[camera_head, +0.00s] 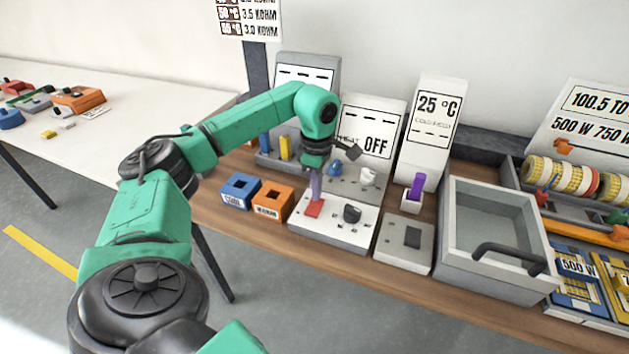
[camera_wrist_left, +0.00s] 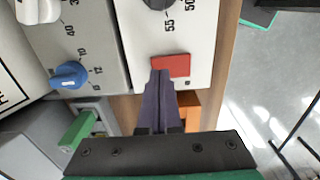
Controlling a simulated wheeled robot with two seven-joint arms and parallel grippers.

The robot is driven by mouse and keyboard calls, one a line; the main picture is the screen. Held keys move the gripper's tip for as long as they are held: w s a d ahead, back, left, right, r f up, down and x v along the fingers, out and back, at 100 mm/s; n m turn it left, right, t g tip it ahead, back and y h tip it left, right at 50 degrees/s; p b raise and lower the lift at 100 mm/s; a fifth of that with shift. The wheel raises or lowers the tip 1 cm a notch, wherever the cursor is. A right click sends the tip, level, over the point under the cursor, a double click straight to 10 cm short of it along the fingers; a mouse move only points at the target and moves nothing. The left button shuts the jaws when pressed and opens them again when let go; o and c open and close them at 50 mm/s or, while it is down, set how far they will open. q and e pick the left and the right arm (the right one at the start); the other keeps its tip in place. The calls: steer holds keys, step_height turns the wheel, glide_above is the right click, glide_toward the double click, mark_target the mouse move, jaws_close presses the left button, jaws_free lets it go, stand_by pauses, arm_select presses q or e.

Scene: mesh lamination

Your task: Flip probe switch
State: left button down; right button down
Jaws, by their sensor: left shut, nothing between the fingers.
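A red rocker switch (camera_head: 314,208) sits on the white control box (camera_head: 345,238), next to a black knob (camera_head: 352,213). The red switch also shows in the left wrist view (camera_wrist_left: 170,66). My left gripper (camera_head: 316,190) points down at this switch. Its purple fingers (camera_wrist_left: 160,78) are shut with nothing between them, and the tips are at the red switch's edge. I cannot tell whether they touch it. A grey box (camera_head: 401,252) with a dark switch plate (camera_head: 412,237) stands to the right. My right gripper is out of view.
A blue block (camera_head: 239,190) and an orange block (camera_head: 273,202) stand left of the control box. Behind it is a panel with a blue knob (camera_head: 335,168) and a white knob (camera_head: 368,176). A purple probe-like piece (camera_head: 416,187) stands in a holder. A grey bin (camera_head: 497,277) is further right.

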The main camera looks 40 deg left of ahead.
arm_select(q)
steer(key=shift+f+b, duration=0.35)
steer(key=shift+f, duration=0.35)
steer(key=shift+r, duration=0.15)
step_height(320, 180, up, 7)
steer(key=p, duration=0.6)
steer(key=shift+p, duration=0.3)
